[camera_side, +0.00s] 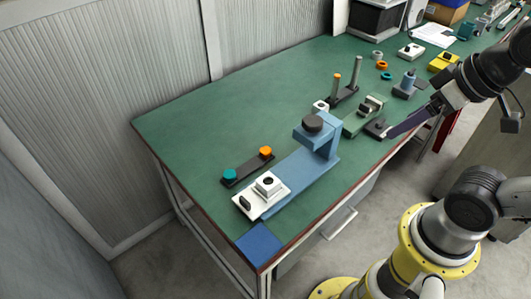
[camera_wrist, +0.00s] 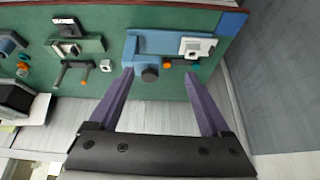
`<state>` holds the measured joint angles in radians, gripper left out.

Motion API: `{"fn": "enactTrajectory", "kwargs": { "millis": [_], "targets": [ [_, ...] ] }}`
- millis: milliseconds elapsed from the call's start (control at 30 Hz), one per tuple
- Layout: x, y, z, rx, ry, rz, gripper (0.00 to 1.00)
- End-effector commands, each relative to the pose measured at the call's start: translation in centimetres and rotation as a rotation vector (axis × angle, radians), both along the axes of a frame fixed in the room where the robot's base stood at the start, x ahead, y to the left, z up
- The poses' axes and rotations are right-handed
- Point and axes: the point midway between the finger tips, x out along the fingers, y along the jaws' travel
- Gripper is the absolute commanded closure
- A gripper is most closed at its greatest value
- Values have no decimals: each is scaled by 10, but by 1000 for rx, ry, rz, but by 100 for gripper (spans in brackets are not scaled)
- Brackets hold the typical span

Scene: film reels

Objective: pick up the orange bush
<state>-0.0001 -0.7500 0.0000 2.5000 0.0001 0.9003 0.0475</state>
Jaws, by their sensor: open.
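An orange round piece (camera_side: 265,152), which looks like the orange bush, sits at one end of a dark bar (camera_side: 246,168) with a teal piece (camera_side: 230,175) at the other end. In the wrist view the orange piece (camera_wrist: 167,64) shows between my fingertips in the picture, far beyond them. My gripper (camera_side: 388,134) is open and empty, with purple fingers, above the bench's right edge. It shows large in the wrist view (camera_wrist: 159,73).
A blue press (camera_side: 300,172) with a dark round knob stands beside the bar, with a white block (camera_side: 262,192) at its front. A two-post stand (camera_side: 343,96), with orange on one post, and a green fixture (camera_side: 362,117) stand farther back. The bench's left part is clear.

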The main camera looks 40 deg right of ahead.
Motion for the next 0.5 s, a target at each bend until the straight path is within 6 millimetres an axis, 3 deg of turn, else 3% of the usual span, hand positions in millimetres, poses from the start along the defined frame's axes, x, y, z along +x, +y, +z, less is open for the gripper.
{"fn": "enactTrajectory", "kwargs": {
  "millis": [100,267,367,500],
  "targets": [
    [2,-1,5,62,-10,-122,19],
    [28,-4,38,187,-57,-363,19],
    [57,-5,56,264,-51,-520,19],
    [110,-4,70,358,-22,-740,19]
  ]
}}
